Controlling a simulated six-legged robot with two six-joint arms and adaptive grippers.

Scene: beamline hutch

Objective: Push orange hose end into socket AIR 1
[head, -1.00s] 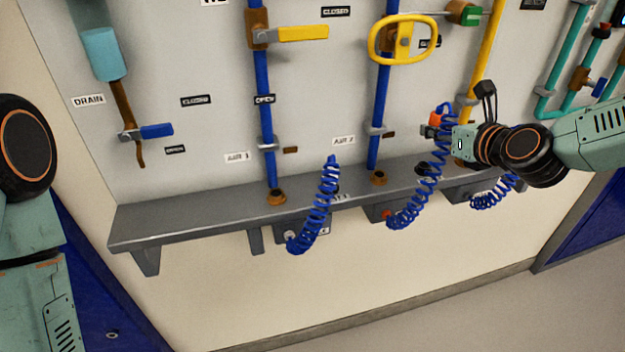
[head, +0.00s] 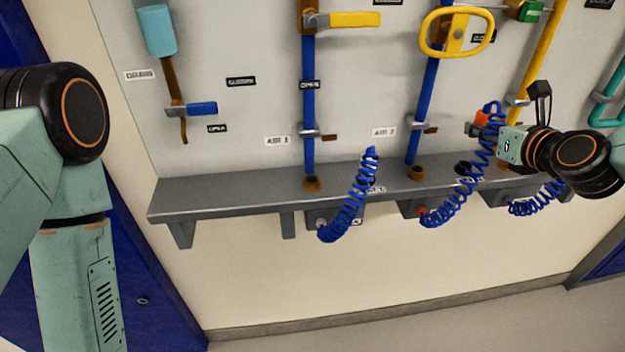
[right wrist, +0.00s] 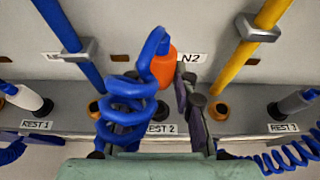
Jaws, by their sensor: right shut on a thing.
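The orange hose end (head: 482,118) is in my right gripper (head: 476,129), held in front of the panel above the shelf, right of the AIR 2 pipe.
A grey shelf (head: 240,200) runs along the wall with rests below it. Another blue coiled hose (head: 350,200) rises in front of the shelf just right of AIR 1. A similar brass fitting (head: 416,173) sits under the AIR 2 pipe. A yellow valve handle (head: 355,19) is above.

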